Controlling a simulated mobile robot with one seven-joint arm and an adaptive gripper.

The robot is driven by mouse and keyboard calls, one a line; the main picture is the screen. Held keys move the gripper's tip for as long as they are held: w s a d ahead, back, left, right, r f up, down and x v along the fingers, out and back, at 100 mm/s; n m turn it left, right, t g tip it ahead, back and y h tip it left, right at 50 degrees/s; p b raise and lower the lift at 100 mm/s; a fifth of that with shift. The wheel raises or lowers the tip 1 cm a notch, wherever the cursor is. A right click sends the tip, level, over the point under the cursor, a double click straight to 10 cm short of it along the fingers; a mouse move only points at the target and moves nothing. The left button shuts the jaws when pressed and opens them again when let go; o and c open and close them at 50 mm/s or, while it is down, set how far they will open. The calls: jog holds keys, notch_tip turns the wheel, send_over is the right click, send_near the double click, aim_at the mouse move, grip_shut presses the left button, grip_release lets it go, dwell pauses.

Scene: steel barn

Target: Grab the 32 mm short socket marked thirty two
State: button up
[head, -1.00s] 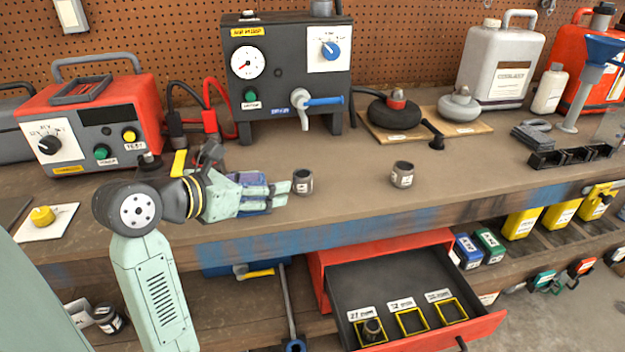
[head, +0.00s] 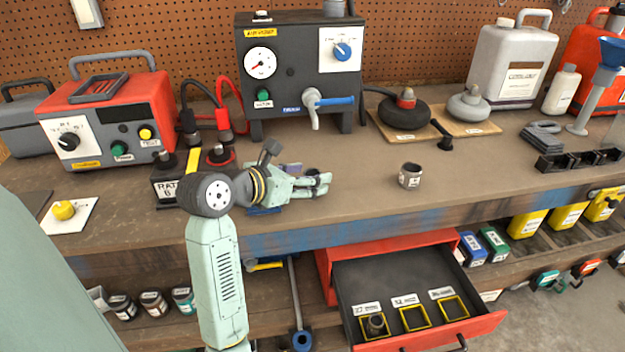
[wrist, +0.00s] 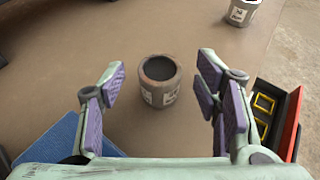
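Two short grey sockets with white labels stand upright on the workbench; I cannot read which is marked thirty two. The nearer socket (wrist: 160,82) is centred between the spread fingers of my gripper (wrist: 163,76) in the wrist view, with visible gaps to both fingers. The other socket (head: 410,176) stands to the right in the head view and at the top right of the wrist view (wrist: 242,12). My gripper is open and empty.
A red drawer (head: 488,327) is open below the bench, with several yellow-framed spots and a dark socket (head: 376,325) in the left one. A black pump box (head: 290,85) and a red tester (head: 100,120) stand behind. Bench space around the right socket is clear.

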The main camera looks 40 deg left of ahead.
grip_shut()
dwell(0.5)
jog(key=shift+r, duration=0.1)
